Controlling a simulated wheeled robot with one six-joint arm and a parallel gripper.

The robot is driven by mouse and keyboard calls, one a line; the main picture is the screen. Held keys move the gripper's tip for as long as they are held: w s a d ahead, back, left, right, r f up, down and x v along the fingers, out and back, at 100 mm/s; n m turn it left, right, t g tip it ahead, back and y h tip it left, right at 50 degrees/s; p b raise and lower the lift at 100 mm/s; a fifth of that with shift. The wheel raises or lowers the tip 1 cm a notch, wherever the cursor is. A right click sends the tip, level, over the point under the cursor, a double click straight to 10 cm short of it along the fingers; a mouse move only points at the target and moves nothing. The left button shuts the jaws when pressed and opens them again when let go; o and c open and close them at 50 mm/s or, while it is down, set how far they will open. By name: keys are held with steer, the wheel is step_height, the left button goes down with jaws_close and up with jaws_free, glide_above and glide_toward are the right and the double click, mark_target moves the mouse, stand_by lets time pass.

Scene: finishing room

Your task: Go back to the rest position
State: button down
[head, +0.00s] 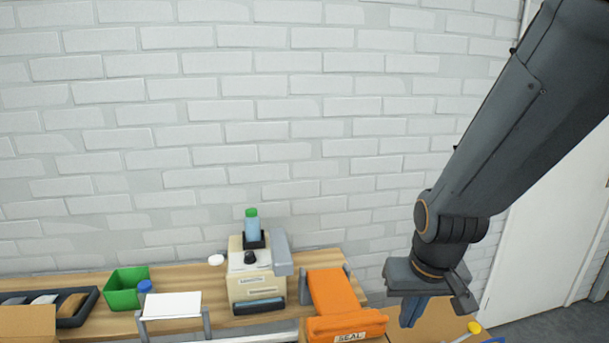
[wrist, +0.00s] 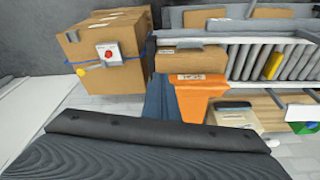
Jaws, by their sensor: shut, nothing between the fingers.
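My gripper (head: 411,318) hangs at the right of the head view, pointing down from my raised dark arm. Its blue fingers are shut together with nothing between them. It is to the right of the orange chute marked SEAL (head: 335,291), apart from it in the picture. In the wrist view, my dark gripper body fills the bottom, and the blue fingers (wrist: 160,98) show beyond it, left of the orange chute (wrist: 194,100). The task names no object.
A wooden bench (head: 198,293) holds a cream machine (head: 255,281), a green bin (head: 123,299), a black tray (head: 85,315) and a white-topped stand (head: 172,305). In the wrist view, cardboard boxes (wrist: 92,69) stand at left and a filled shelf at right. The wall above is clear.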

step_height(320, 180, down, 9)
steer(key=g+b, duration=0.1)
steer(key=b, duration=0.5)
steer(key=shift+b, duration=0.4)
steer(key=shift+a+r, duration=0.1)
stand_by(0.7)
